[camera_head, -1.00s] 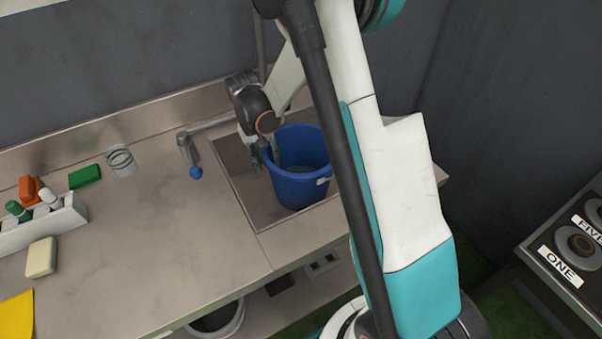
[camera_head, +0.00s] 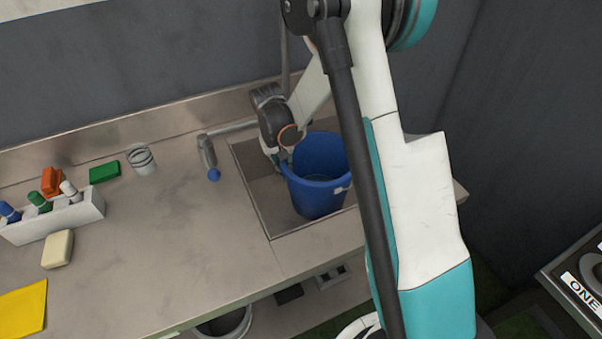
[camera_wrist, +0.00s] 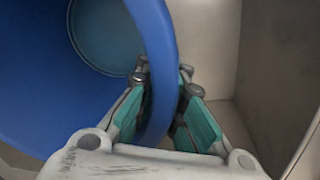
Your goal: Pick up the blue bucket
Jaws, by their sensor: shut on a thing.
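The blue bucket (camera_head: 318,182) stands upright, or nearly so, within the sink basin area. I cannot tell whether it touches the basin floor. My gripper (camera_head: 283,160) is at the bucket's left wall, partly hidden by my wrist. In the wrist view the bucket (camera_wrist: 60,75) fills the left side, and my gripper (camera_wrist: 163,105) has one teal-padded finger inside the wall and one outside, shut on the wall near the rim. Part of the bucket's right side is hidden behind my arm in the head view.
The sink basin (camera_head: 262,208) surrounds the bucket. A faucet (camera_head: 207,150) with a blue tip stands left of it. A white caddy (camera_head: 50,222) with bottles, a green block (camera_head: 104,172), a metal cup (camera_head: 142,160), a cream block (camera_head: 57,249) and a yellow cloth (camera_head: 22,310) lie farther left. The counter's middle is clear.

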